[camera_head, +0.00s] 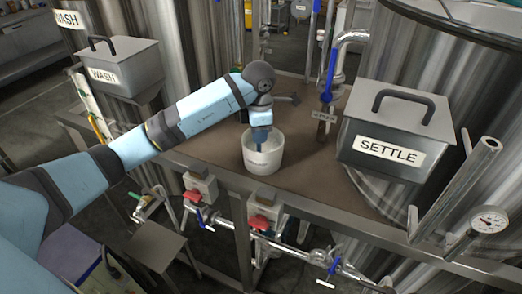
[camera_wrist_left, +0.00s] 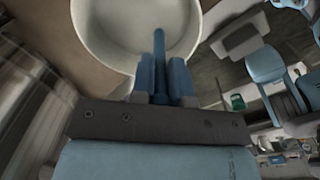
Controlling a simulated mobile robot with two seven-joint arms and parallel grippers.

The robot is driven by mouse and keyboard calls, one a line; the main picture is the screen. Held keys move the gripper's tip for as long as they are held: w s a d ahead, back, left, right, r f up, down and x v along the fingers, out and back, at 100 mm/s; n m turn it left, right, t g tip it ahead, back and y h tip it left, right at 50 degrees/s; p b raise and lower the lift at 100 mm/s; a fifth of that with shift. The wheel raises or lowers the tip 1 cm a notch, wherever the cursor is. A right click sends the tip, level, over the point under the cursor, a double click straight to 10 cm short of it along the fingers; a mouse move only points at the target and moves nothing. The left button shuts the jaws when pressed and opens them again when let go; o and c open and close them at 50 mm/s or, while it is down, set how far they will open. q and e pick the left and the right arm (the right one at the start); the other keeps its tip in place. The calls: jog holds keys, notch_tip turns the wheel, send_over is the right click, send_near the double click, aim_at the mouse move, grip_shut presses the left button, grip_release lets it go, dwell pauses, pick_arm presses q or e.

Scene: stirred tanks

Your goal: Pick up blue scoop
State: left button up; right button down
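A white bucket (camera_head: 263,157) stands on the brown platform, and its inside (camera_wrist_left: 105,30) fills the top of the left wrist view. A slim blue handle, which looks like the blue scoop (camera_wrist_left: 159,48), reaches over the bucket. My left gripper (camera_head: 261,131) is at the bucket's mouth, pointing down. In the left wrist view its two blue fingers (camera_wrist_left: 160,75) lie close against both sides of the handle, apparently shut on it. The scoop's bowl is not clearly visible. My right gripper is not in view.
A grey SETTLE box (camera_head: 393,130) stands right of the bucket, and a WASH box (camera_head: 122,68) is at the left behind my arm. A pipe with a blue lever (camera_head: 330,75) rises behind the bucket. Valves with red handles (camera_head: 262,222) run below the platform's front rail.

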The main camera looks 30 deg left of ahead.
pick_arm(q)
jog(key=shift+a+f, duration=0.1)
grip_shut()
notch_tip(320, 180, up, 9)
jog(key=p, duration=0.4)
jog(key=shift+r+p, duration=0.2)
jog(key=shift+p, duration=0.1)
jog(key=shift+w+r, duration=0.1)
jog(key=shift+r, duration=0.2)
